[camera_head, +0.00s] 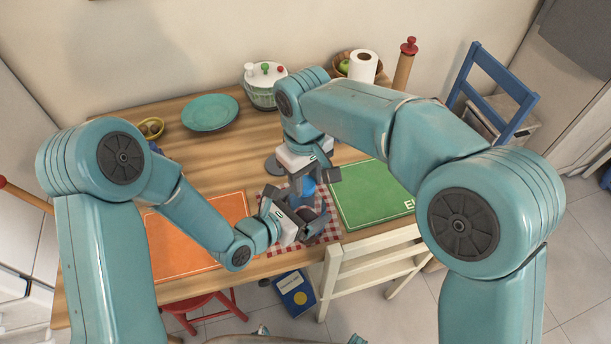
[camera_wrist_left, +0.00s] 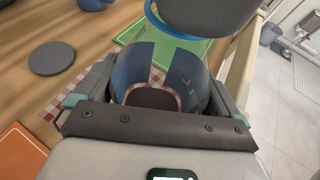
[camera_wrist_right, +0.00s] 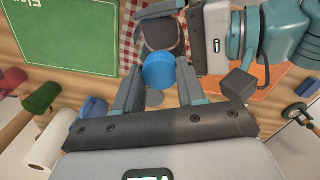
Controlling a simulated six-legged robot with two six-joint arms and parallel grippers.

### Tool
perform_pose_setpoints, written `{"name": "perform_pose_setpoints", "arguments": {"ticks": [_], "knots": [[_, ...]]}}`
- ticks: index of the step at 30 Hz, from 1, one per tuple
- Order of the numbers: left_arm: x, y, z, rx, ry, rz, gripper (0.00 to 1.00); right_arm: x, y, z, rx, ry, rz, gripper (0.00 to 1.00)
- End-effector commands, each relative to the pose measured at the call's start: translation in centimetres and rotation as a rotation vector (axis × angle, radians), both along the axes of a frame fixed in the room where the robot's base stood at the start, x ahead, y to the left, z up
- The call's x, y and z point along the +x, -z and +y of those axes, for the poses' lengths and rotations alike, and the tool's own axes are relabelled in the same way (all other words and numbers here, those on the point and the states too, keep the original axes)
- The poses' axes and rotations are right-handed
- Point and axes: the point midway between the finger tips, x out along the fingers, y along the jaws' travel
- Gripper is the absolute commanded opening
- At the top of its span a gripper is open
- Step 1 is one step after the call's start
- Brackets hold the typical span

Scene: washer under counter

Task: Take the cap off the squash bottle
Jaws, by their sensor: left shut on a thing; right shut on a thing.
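The squash bottle (camera_head: 308,212) stands over the red checked cloth near the table's front edge; its dark blue body also fills the middle of the left wrist view (camera_wrist_left: 132,65). My left gripper (camera_head: 301,219) is shut around the bottle's body from the left. The blue cap (camera_head: 308,186) is above the bottle and shows between the fingers in the right wrist view (camera_wrist_right: 160,71). My right gripper (camera_head: 312,181) points down from above and is shut on the cap. The fingers partly hide the bottle's neck, so I cannot tell whether cap and bottle still touch.
An orange mat (camera_head: 180,250) lies left of the bottle and a green mat (camera_head: 370,196) right. A grey disc (camera_wrist_left: 52,58) lies on the table nearby. A teal plate (camera_head: 210,112), a white-lidded pot (camera_head: 262,88) and a paper roll (camera_head: 363,67) stand at the back.

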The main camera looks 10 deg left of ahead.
Motion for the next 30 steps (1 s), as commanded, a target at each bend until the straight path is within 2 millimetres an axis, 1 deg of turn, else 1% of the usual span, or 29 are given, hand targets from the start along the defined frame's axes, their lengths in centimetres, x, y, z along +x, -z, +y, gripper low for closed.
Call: {"name": "perform_pose_setpoints", "arguments": {"ticks": [11, 30], "knots": [[0.1, -0.1, 0.0, -0.002, -0.002, -0.002, 0.11, 0.1, -0.1, -0.1, -0.002, 0.003, -0.001, 0.03], [0.0, -0.1, 0.0, 0.000, -0.001, -0.002, 0.11, 0.1, -2.2, 0.0, 0.001, 0.003, -0.001, 0.03]]}}
